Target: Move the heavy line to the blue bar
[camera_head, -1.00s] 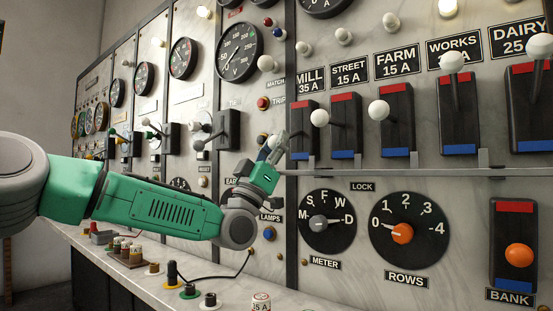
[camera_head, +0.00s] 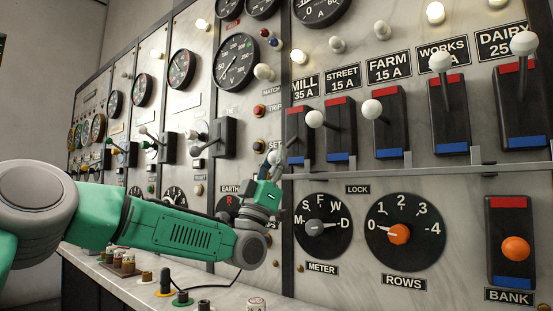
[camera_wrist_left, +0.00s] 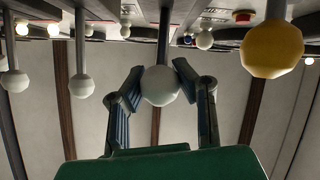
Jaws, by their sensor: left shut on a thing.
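The MILL 35 A switch (camera_head: 293,120) is a black block with a red bar at its top and a blue bar (camera_head: 295,160) at its bottom. My left gripper (camera_head: 272,165) is at its lower left, shut on the white ball knob of the MILL lever. The wrist view shows this knob (camera_wrist_left: 160,85) between the two fingertips (camera_wrist_left: 158,88). The lever points outward and down, its knob near the height of the blue bar. The gripper hides part of the lever. My right gripper is not in view.
The STREET knob (camera_head: 315,119) and FARM knob (camera_head: 372,109) stick out close to the right. WORKS (camera_head: 440,62) and DAIRY (camera_head: 523,43) levers stand up. A grey LOCK rail (camera_head: 400,170) runs below the switches. METER (camera_head: 322,227) and ROWS (camera_head: 400,234) dials are below it.

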